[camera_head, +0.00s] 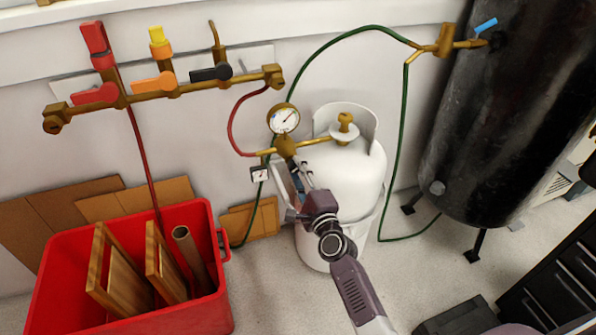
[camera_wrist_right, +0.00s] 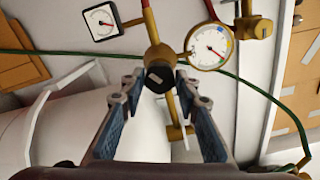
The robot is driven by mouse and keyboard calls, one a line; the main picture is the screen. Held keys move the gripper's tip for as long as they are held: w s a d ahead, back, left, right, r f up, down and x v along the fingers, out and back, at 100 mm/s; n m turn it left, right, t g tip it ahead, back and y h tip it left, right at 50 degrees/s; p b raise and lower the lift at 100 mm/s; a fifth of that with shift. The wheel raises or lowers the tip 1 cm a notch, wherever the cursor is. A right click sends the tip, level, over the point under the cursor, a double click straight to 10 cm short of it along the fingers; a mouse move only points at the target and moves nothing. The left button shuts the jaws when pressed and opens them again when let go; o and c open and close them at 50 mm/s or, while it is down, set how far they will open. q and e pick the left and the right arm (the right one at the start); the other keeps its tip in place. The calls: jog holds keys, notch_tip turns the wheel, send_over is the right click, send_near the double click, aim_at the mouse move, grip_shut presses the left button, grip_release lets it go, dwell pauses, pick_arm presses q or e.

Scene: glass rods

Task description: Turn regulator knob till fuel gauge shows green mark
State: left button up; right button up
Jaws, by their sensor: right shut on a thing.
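The brass regulator (camera_head: 286,146) is mounted by the white gas tank (camera_head: 340,185). Its dark knob (camera_wrist_right: 160,77) faces the right wrist camera. My right gripper (camera_head: 298,170) reaches up to the regulator from below in the head view. In the right wrist view its two fingers (camera_wrist_right: 158,84) stand on either side of the knob, shut on it. The round fuel gauge (camera_head: 283,119) is above the regulator, with coloured marks on its rim. In the right wrist view the gauge (camera_wrist_right: 208,46) has a red needle pointing lower right. My left gripper is not in view.
A small square gauge (camera_head: 260,173) hangs left of the regulator. A brass manifold (camera_head: 170,91) with coloured valves runs along the wall. A red crate (camera_head: 215,310) stands at lower left. A black tank (camera_head: 495,120) stands at right. Red and green hoses run nearby.

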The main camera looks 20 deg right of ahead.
dwell(0.4)
jog(key=o, duration=1.2)
jog(key=shift+c, duration=0.2)
jog(key=s, duration=1.2)
jog(key=shift+d, duration=0.2)
